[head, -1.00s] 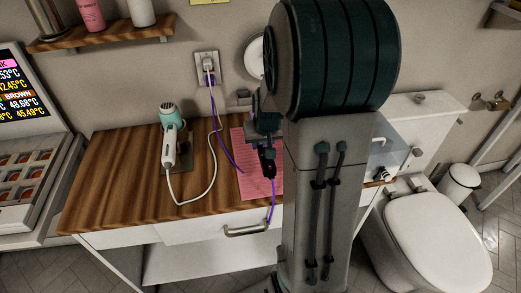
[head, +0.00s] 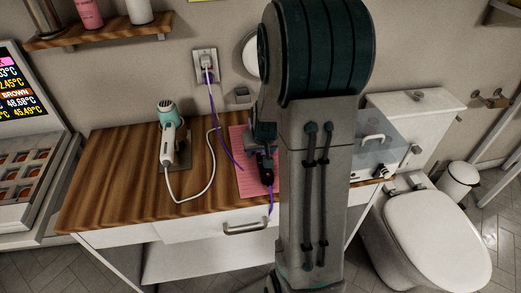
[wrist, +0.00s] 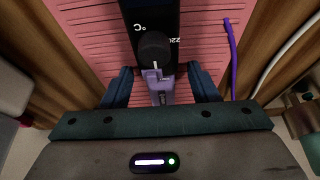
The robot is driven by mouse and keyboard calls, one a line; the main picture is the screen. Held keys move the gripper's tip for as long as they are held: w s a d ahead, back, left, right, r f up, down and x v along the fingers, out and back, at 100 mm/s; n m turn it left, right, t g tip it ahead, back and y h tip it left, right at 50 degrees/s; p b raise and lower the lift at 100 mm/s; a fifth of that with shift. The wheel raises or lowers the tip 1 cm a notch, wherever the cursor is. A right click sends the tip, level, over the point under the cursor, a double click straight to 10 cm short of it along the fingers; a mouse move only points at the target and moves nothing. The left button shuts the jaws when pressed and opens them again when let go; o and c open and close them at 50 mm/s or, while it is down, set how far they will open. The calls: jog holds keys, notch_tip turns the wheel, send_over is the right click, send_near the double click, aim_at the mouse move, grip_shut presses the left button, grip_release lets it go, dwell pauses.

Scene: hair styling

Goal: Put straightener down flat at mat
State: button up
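The straightener (head: 266,170) is dark and lies along the pink mat (head: 242,172), partly hidden by my arm in the head view. The wrist view shows its black body with a temperature display (wrist: 150,20), a round dark knob and a purple-grey end (wrist: 160,86), over the ridged pink mat (wrist: 85,45). I cannot tell whether its whole length touches the mat. My gripper (wrist: 161,88) is above the straightener's near end. Its two dark blue fingers stand apart on either side of the purple-grey end, with visible gaps. In the head view my gripper (head: 262,133) is mostly hidden.
A purple cord (head: 222,135) runs from the wall outlet (head: 205,65) towards the mat. A teal and white hair dryer (head: 168,135) with a white cord stands left on the wooden counter (head: 115,180). A clear box (head: 375,150) is at the right. The counter's left part is clear.

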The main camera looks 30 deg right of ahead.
jog(key=shift+r, duration=0.55)
jog(key=p+v, duration=0.1)
jog(key=v, duration=1)
jog(key=shift+s+a, duration=0.1)
jog(key=s+a+r+n+g+y, duration=0.1)
jog(key=s+a+r+n, duration=0.1)
jog(key=s+a, duration=1.1)
jog(key=shift+s+r+n+g, duration=0.4)
jog(key=shift+s+n, duration=0.1)
jog(key=shift+s, duration=0.15)
